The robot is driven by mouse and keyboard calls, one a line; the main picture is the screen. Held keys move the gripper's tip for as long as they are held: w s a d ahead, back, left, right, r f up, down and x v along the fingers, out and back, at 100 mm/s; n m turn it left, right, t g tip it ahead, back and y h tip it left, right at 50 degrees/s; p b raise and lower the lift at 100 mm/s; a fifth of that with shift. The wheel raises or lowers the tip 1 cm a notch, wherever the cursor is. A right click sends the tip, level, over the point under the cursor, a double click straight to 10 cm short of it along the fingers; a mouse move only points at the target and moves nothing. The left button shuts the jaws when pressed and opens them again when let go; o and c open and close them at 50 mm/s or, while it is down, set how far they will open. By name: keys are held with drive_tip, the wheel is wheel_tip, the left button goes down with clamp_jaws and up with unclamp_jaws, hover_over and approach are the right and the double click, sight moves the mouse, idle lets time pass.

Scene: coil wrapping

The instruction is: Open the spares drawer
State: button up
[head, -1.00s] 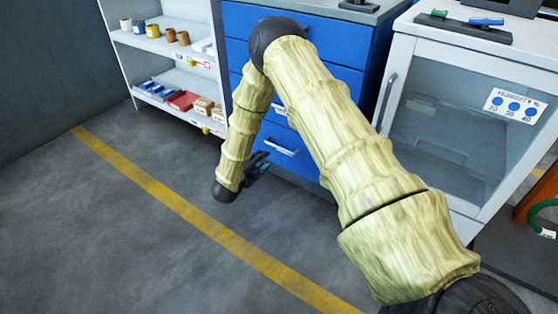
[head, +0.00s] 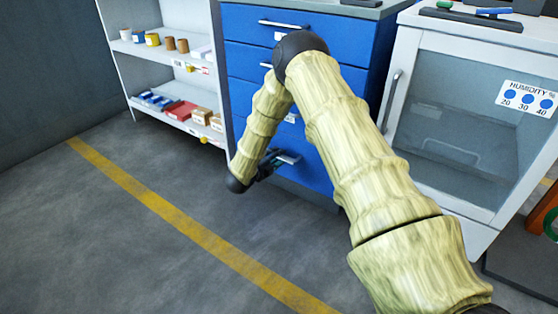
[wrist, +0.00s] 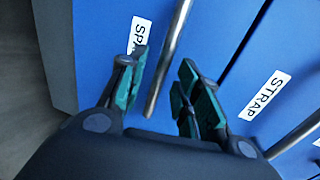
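The spares drawer (wrist: 90,30) is a blue drawer front with a white label (wrist: 139,36), of which only "SPA" shows in the wrist view. Its silver bar handle (wrist: 168,60) runs between the two fingers of my gripper (wrist: 158,82). The fingers are spread, with a visible gap between each finger and the bar. In the head view my gripper (head: 268,164) is at the lowest drawer handle (head: 289,157) of the blue cabinet, partly hidden by my arm. The drawer front looks flush with the cabinet, so it is closed.
The STRAP drawer (wrist: 245,110) is beside it in the wrist view, with its own handle (wrist: 296,135). A white shelf (head: 165,50) with several small items stands left of the cabinet. A glass-fronted humidity cabinet (head: 460,110) stands right. The floor in front is clear.

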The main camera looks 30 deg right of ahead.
drive_tip(key=shift+b+x, duration=0.4)
drive_tip(key=shift+x, duration=0.85)
drive_tip(key=shift+a, duration=0.1)
clamp_jaws()
